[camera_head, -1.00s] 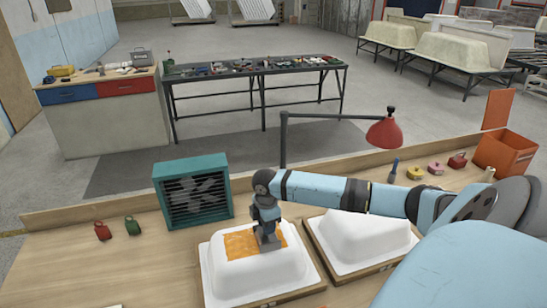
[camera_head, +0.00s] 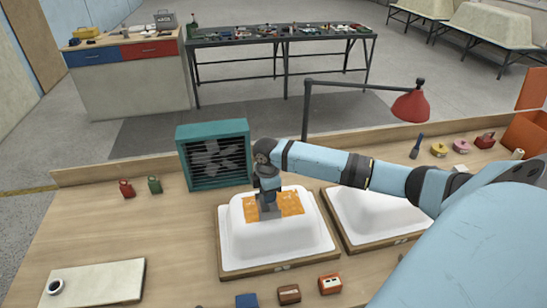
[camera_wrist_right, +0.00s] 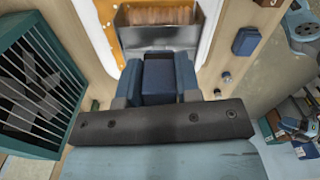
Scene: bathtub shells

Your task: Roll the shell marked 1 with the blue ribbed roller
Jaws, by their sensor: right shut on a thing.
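My right gripper (camera_head: 268,207) is over the top of the left white shell (camera_head: 272,250), shut on a tool with a dark blue handle (camera_wrist_right: 159,80). In the right wrist view the tool has a metal housing (camera_wrist_right: 160,37) and a brownish ribbed face (camera_wrist_right: 160,15), consistent with the roller. The tool is at the orange patch (camera_head: 290,204) on the shell top; patch shows on both sides of it. Whether it presses on the patch is hard to tell. A second white shell (camera_head: 380,222) is partly behind my right arm. The shells' marks are too small to read. My left gripper is out of view.
A teal fan box (camera_head: 214,155) stands just left of the shell. A red lamp (camera_head: 410,105) on a dark arm spans behind. Small blue (camera_head: 246,300), brown (camera_head: 289,294) and red (camera_head: 330,284) blocks lie in front. A pale board (camera_head: 97,283) lies front left.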

